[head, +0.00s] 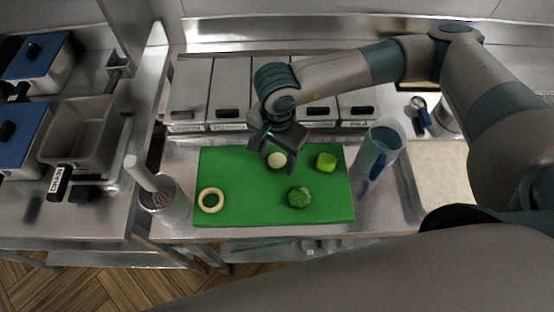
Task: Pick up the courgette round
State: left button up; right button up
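A small pale round piece (277,160), which looks like the courgette round, lies on the green cutting board (240,207) near its back edge. My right gripper (278,163) is directly over it, with a finger on each side of the piece. The fingers look apart, and I cannot tell whether they touch it. The piece appears to rest on the board. My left gripper does not show.
A pale ring (211,200), a green leafy piece (299,197) and a light green chunk (326,161) lie on the board. A blue-grey jug (377,152) stands at right, a utensil pot (166,200) at left. Lidded bins (231,90) line the back.

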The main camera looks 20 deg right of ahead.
aim_at(280, 159)
jog(key=c, duration=0.5)
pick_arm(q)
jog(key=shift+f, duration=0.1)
pick_arm(e)
jog(key=shift+r, duration=0.1)
jog(key=shift+r+b, duration=0.4)
jog(key=shift+b, duration=0.1)
jog(key=r+b, duration=0.2)
jog(key=r, duration=0.1)
jog(key=shift+d, duration=0.4)
pick_arm(q)
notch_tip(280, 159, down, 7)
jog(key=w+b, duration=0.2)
jog(key=b, duration=0.2)
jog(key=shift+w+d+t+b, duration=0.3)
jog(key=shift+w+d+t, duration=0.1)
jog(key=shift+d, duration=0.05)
pick_arm(e)
jog(key=s+d+r, duration=0.2)
jog(key=d+r, duration=0.5)
jog(key=d, duration=0.3)
jog(key=shift+s+d, duration=0.25)
jog(key=shift+d, duration=0.05)
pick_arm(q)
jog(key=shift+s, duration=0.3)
